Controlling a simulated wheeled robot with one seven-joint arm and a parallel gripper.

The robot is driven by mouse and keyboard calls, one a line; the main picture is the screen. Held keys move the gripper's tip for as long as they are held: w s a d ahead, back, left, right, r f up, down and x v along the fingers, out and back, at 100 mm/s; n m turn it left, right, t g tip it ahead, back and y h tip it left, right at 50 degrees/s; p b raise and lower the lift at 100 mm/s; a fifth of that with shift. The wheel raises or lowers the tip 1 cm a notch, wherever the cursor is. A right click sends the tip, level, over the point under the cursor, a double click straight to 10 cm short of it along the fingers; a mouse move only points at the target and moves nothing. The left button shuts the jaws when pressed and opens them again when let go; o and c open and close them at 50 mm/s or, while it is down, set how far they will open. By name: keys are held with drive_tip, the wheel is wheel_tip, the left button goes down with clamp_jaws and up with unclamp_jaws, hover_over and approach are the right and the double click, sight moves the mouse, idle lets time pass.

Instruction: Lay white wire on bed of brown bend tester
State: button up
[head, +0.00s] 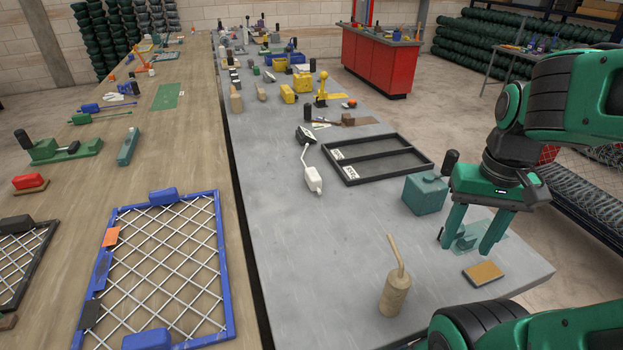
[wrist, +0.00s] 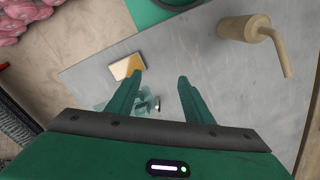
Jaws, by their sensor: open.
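My gripper (head: 463,246) is open and points down over the right front part of the grey table. In the wrist view its two fingers (wrist: 160,79) stand apart with nothing held between them. A brown device with a dark upright handle, likely the brown bend tester (head: 346,121), lies farther back on the grey table, well away from my gripper. It is small here, and its bed cannot be made out. I cannot pick out a white wire for sure in either view. A small teal device (head: 466,241) sits below my fingers and is partly hidden by them; it also shows in the wrist view (wrist: 139,103).
A teal box (head: 425,194) stands left of my gripper. A tan-topped block (head: 484,273) and a tan spouted can (head: 395,295) are near the front.

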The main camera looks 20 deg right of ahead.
drive_tip(key=w+a+r+n+t, duration=0.1)
drive_tip(key=w+r+n, duration=0.1)
drive_tip(key=w, duration=1)
drive_tip(key=n+t, duration=0.3)
drive_tip(key=n, duration=0.1)
approach(313, 172)
drive_tip(key=x, duration=0.4)
drive_tip(key=shift+w+f, duration=0.1)
drive_tip(key=shift+f, duration=0.1)
drive_tip(key=shift+x, duration=2.9)
drive_tip(key=shift+a, duration=0.1)
clamp_jaws()
